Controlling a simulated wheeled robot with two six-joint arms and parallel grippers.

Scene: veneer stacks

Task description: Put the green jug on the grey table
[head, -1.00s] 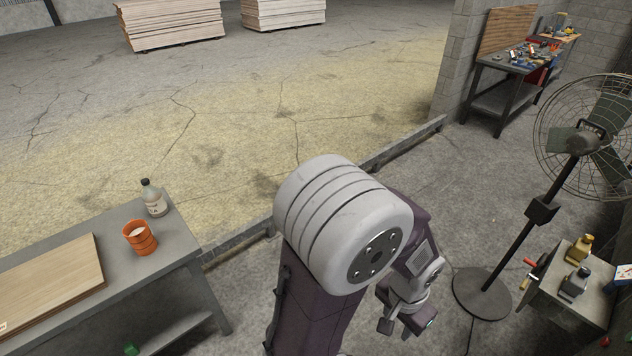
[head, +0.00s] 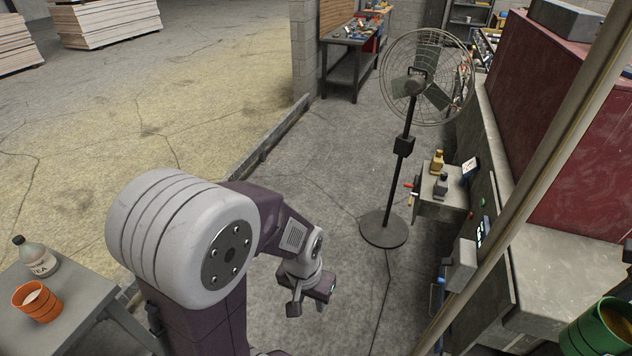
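A green, ribbed, open-topped container (head: 598,332), which looks like the green jug, is at the bottom right corner of the head view, cut off by the frame edge. Something brown shows inside it. It appears to stand on a grey worktop (head: 560,270). A grey table (head: 75,322) is at the lower left, partly cut off. My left gripper (head: 308,304) hangs over the floor between them, away from both. Its fingers look apart, with nothing between them. My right gripper is out of view.
An orange cup (head: 38,302) and a labelled bottle (head: 35,258) stand on the grey table. A pedestal fan (head: 405,145) stands ahead. A small cabinet (head: 440,190) holds bottles. A pale upright post (head: 540,180) crosses in front of the right worktop.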

